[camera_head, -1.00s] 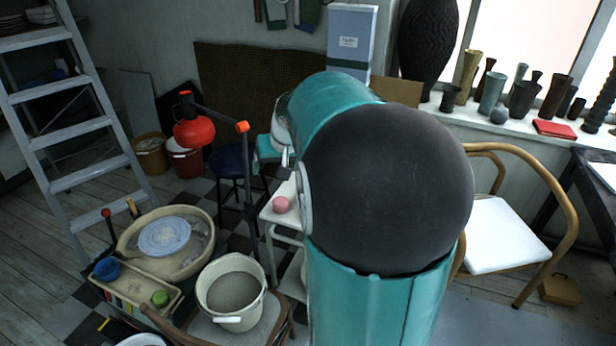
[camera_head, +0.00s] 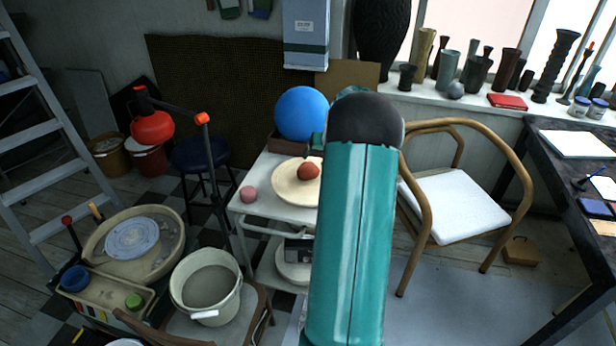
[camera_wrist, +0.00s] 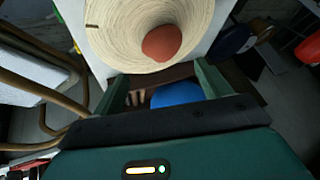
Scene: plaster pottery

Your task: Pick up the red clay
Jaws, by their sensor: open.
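The red clay (camera_head: 308,171) is a brownish-red ball on a round cream plate (camera_head: 290,190) on the white cart. In the wrist view the red clay (camera_wrist: 161,42) lies on the ridged plate (camera_wrist: 110,40), beyond my fingertips and a little right of centre. My gripper (camera_wrist: 155,82) is open and empty, its two green fingers apart, with the plate's edge and a blue ball (camera_wrist: 178,94) showing between or near them. In the head view my arm covers the plate's right side, and my gripper is mostly hidden behind the arm.
The blue ball (camera_head: 301,113) sits in a brown tray (camera_head: 288,145) behind the plate. A red lamp (camera_head: 152,126) stands left, and a wooden chair (camera_head: 455,200) stands right of my arm.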

